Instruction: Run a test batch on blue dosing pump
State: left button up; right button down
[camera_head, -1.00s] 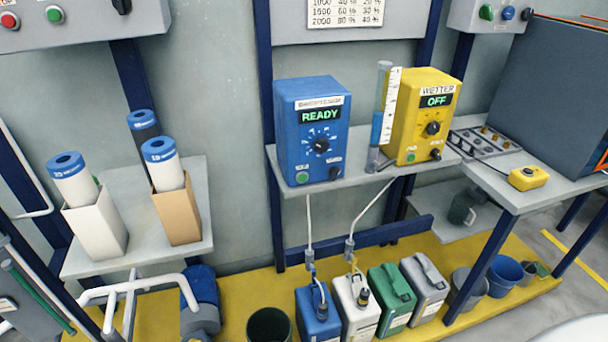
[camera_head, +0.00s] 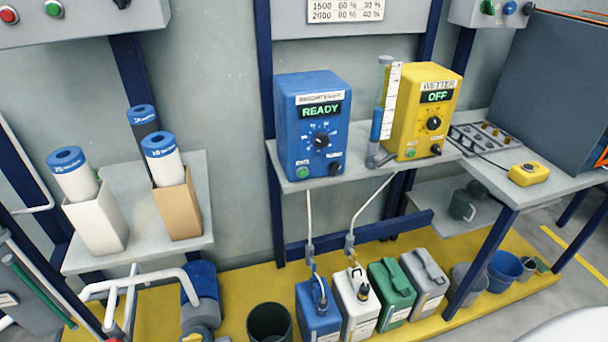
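The blue dosing pump (camera_head: 311,145) stands on a grey shelf, and its display (camera_head: 321,110) reads READY. It has a black dial (camera_head: 321,140) in the middle of its front, a green button (camera_head: 303,172) at lower left and a black knob (camera_head: 335,168) at lower right. A clear measuring cylinder (camera_head: 380,120) with blue liquid and a white scale stands between it and a yellow pump (camera_head: 422,115) labelled WETTER, whose display reads OFF. Thin hoses run from below the shelf to a blue canister (camera_head: 317,318) and a white canister (camera_head: 352,312). Neither gripper is in view.
A green canister (camera_head: 390,300) and a grey canister (camera_head: 425,285) stand on the yellow floor platform (camera_head: 240,288). A left shelf (camera_head: 150,252) holds boxed filter cartridges. A yellow button box (camera_head: 528,175) lies on the right bench. A partly cropped chart (camera_head: 345,10) hangs above the pumps.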

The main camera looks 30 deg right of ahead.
aim_at(302, 173)
jog(key=k, duration=0.5)
jog(key=z, duration=1.5)
jog(key=i, duration=1)
jog(key=u, duration=1.6)
